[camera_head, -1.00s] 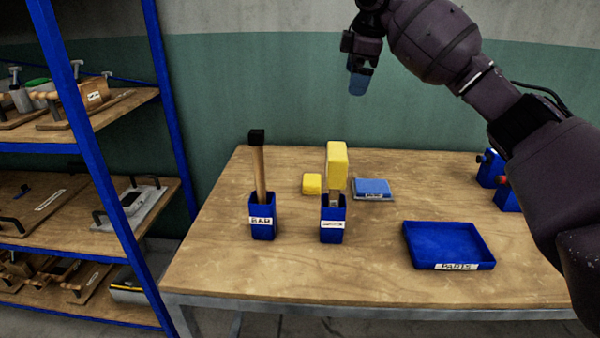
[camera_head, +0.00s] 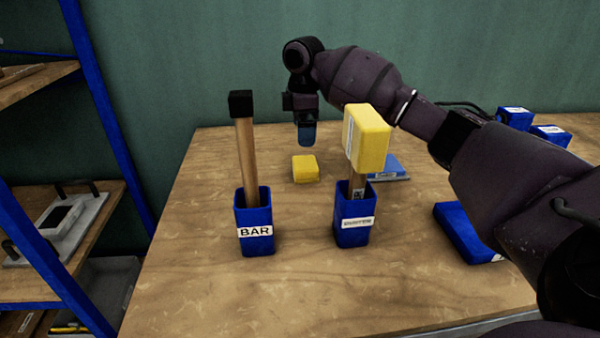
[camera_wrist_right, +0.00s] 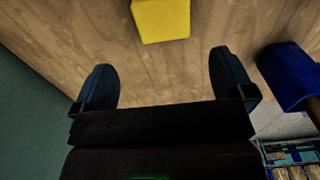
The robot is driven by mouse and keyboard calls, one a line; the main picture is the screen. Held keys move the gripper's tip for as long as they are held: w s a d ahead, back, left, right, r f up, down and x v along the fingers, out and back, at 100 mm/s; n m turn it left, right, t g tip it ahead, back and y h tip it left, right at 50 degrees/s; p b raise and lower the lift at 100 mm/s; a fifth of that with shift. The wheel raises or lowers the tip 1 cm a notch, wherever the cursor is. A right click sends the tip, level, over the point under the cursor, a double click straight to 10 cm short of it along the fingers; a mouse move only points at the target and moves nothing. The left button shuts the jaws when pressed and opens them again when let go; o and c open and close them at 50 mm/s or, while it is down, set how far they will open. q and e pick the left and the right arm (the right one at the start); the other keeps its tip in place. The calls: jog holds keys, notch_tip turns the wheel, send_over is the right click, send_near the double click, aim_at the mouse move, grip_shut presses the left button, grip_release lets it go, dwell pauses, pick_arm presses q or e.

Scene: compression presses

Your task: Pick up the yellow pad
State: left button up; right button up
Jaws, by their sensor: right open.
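The yellow pad (camera_head: 305,168) is a small block lying flat on the wooden table behind the two blue holders. It also shows at the top edge of the right wrist view (camera_wrist_right: 162,18), partly cut off, ahead of the gap between my fingers. My right gripper (camera_head: 306,134) points down just above and behind the pad in the head view, apart from it. In the right wrist view (camera_wrist_right: 163,82) its two blue fingers are spread wide with nothing between them. My left gripper is not in view.
A blue BAR holder (camera_head: 254,222) holds an upright black-topped wooden bar. Another blue holder (camera_head: 353,222) holds a yellow-headed tool close by on the right. A blue pad (camera_head: 385,166) lies behind it. A blue tray (camera_head: 462,232) is partly hidden by my arm. The table's left front is clear.

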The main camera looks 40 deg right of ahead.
aim_at(305, 162)
notch_tip(305, 162, down, 5)
jog(key=shift+f+b, duration=0.1)
jog(key=shift+b, duration=0.55)
jog(key=shift+s+f, duration=0.1)
jog(key=shift+f, duration=0.3)
jog(key=f+b, duration=0.1)
jog(key=f, duration=0.2)
jog(key=shift+s+d+f+b, duration=0.1)
jog(key=shift+s+f+b, duration=0.1)
jog(key=shift+f+b, duration=0.2)
jog(key=shift+f, duration=0.3)
jog(key=shift+r, duration=0.2)
jog(key=c, duration=0.9)
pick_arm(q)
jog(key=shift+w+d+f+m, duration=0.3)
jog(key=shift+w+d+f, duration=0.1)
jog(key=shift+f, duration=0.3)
